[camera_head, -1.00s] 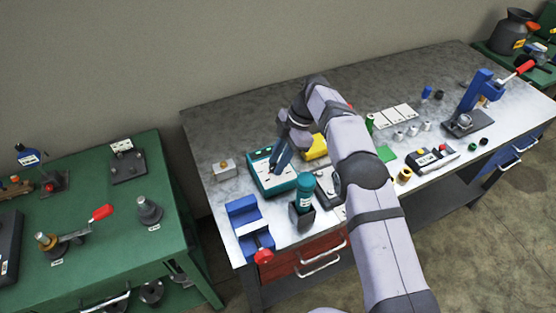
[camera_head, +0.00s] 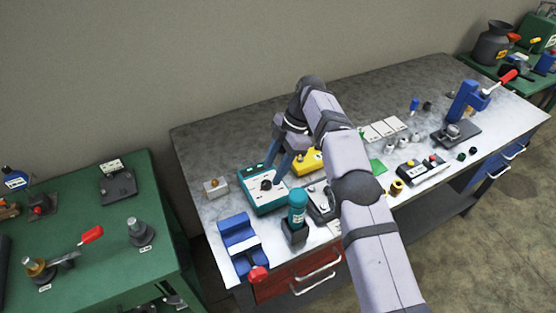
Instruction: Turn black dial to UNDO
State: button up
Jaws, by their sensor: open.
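The black dial (camera_head: 266,185) is a small round knob on the white top of a teal box (camera_head: 264,203). The box sits on the workbench towards its left end. Its lettering is too small to read, so I cannot tell where the dial points. My gripper (camera_head: 276,177) is open above the right part of the box, its two blue-grey fingers pointing down. The fingers are near the dial on its right side. I cannot tell whether a finger touches it.
A yellow device (camera_head: 308,161) stands just right of my gripper. A teal bottle in a dark holder (camera_head: 297,207) stands in front of the box. A blue vise (camera_head: 239,240) is at the front left.

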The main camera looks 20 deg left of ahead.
jog(key=shift+p+v, duration=1.35)
jog(key=shift+v, duration=0.35)
